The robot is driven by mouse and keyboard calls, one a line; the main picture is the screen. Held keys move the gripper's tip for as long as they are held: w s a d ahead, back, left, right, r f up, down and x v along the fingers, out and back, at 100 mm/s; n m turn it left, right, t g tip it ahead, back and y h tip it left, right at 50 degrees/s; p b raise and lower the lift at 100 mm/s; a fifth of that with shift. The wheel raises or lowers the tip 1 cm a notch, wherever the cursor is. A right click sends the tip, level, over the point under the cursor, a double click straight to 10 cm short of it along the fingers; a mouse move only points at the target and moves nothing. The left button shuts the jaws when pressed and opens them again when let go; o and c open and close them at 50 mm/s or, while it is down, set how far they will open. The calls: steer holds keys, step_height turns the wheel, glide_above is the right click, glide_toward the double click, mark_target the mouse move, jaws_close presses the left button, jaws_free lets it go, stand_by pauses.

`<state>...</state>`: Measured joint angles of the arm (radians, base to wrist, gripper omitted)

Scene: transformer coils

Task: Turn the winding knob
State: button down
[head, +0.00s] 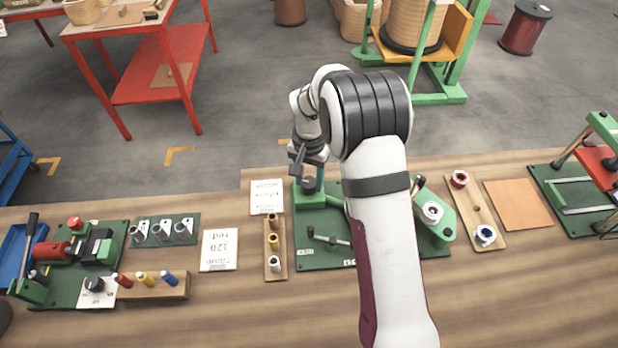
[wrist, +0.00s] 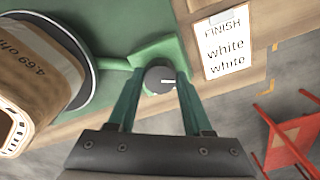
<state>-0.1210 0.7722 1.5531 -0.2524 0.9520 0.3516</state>
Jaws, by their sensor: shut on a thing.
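The winding knob (head: 309,184) is a small dark round knob on the green block at the back of the central green winding station (head: 310,258). In the wrist view the knob (wrist: 158,80) is grey with a white pointer line toward the right, and it sits between my fingertips. My gripper (head: 306,171) reaches down onto it from above, and its two green fingers (wrist: 160,84) are shut on its sides. My arm hides much of the station in the head view.
In the wrist view, a brown coil (wrist: 45,70) marked 4.69 ohm stands left of the knob. A white card (wrist: 226,45) reading FINISH white white lies to the right. Spool racks flank the station: left rack (head: 274,247), right rack (head: 476,212). A left fixture (head: 75,262) stands farther off.

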mark_target(309, 182)
steer(key=shift+m, duration=0.3)
stand_by(0.5)
steer(key=shift+c, duration=1.6)
jaws_free()
step_height(309, 182, up, 16)
steer(key=shift+f, duration=0.1)
steer(key=s+d+r, duration=0.1)
steer(key=s+r, duration=0.1)
steer(key=s, duration=0.5)
steer(key=s+d+r, duration=0.1)
steer(key=s+r, duration=0.2)
steer(key=s, duration=0.3)
steer(key=s+f+y, duration=0.1)
steer(key=s+f, duration=0.1)
steer(key=s, duration=0.7)
steer(key=s+f, duration=0.3)
steer(key=s, duration=0.7)
steer(key=shift+s+y, duration=0.2)
steer(key=shift+y, duration=0.2)
